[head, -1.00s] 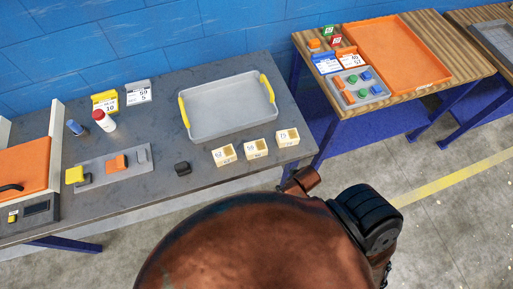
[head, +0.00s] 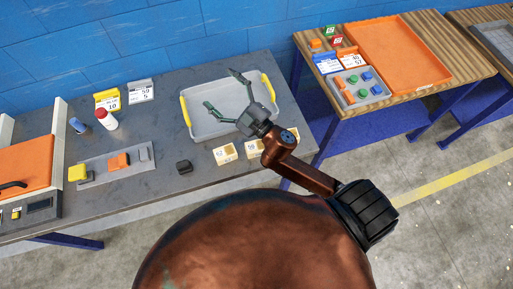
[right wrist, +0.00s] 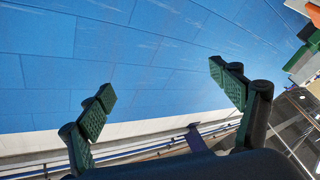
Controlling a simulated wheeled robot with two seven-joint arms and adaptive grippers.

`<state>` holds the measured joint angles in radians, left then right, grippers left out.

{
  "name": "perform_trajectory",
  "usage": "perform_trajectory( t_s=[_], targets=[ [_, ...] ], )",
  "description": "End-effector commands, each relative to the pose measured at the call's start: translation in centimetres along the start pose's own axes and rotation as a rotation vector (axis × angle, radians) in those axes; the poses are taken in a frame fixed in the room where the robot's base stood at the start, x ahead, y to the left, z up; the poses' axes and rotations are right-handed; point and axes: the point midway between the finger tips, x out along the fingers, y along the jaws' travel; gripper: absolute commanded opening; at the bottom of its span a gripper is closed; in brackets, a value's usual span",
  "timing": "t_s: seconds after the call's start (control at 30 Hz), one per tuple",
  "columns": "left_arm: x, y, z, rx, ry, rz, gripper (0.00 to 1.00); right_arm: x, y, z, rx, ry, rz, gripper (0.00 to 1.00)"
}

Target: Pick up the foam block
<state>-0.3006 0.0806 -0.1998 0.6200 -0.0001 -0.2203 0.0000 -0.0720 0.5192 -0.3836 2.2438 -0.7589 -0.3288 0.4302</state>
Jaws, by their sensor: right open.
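Several small blocks could be the foam block; I cannot tell which. A yellow one (head: 78,173), an orange one (head: 119,161) and a grey one (head: 144,153) sit on a grey plate (head: 96,177) on the left table. A dark block (head: 184,167) lies on the bare tabletop to their right. Cream blocks with square hollows and numbers (head: 225,153) stand near the front edge, partly hidden by my arm. My right gripper (head: 223,92) is open and empty above the grey tray. In the right wrist view its spread fingers (right wrist: 161,82) face the blue wall. My left gripper is not in view.
The grey tray with yellow handles (head: 210,128) looks empty. A red-capped white bottle (head: 107,121), a blue item (head: 79,126) and number cards (head: 141,92) stand at the back left. An orange tray (head: 400,56) and a parts plate (head: 361,86) are on the wooden table.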

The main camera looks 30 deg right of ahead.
Motion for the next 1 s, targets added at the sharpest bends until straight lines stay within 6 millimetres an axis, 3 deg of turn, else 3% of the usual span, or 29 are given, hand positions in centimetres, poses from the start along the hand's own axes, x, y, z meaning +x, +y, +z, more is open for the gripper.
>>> perform_trajectory(
  t_s=[0.03, 0.1, 0.2, 0.27, 0.33, 0.43, 0.5, 0.57, 0.6, 0.7, 0.83, 1.0],
  targets=[
    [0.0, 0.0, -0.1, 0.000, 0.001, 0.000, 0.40, 1.1, -2.0, -4.2, -0.083, 0.152, -0.072, 0.85],
    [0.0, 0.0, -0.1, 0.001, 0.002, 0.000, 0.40, 1.0, -5.8, -9.1, -0.193, 0.347, -0.197, 0.85],
    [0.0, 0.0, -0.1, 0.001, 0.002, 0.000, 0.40, -1.1, -12.4, -12.7, -0.363, 0.574, -0.427, 0.85],
    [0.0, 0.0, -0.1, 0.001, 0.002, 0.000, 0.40, -3.2, -16.4, -12.8, -0.472, 0.675, -0.589, 0.85],
    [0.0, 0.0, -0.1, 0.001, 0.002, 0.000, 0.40, -5.9, -20.3, -10.7, -0.606, 0.750, -0.798, 0.85],
    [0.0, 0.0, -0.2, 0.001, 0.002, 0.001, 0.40, -9.7, -23.6, -4.5, -0.806, 0.768, -1.118, 0.85],
    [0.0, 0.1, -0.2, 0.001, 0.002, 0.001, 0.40, -11.8, -23.6, 1.2, -0.940, 0.714, -1.337, 0.85],
    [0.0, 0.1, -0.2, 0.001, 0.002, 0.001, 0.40, -13.2, -22.2, 6.0, -1.038, 0.630, -1.505, 0.85],
    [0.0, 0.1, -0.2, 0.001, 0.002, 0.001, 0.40, -13.9, -20.8, 8.9, -1.097, 0.563, -1.604, 0.85],
    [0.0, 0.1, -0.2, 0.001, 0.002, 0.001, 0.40, -15.1, -16.6, 14.6, -1.204, 0.386, -1.794, 0.85],
    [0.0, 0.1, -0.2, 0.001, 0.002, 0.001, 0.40, -16.0, -12.2, 18.5, -1.277, 0.207, -1.930, 0.85],
    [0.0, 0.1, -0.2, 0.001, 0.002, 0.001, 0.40, -16.7, -11.0, 20.6, -1.297, 0.130, -1.982, 0.85]
  ],
)
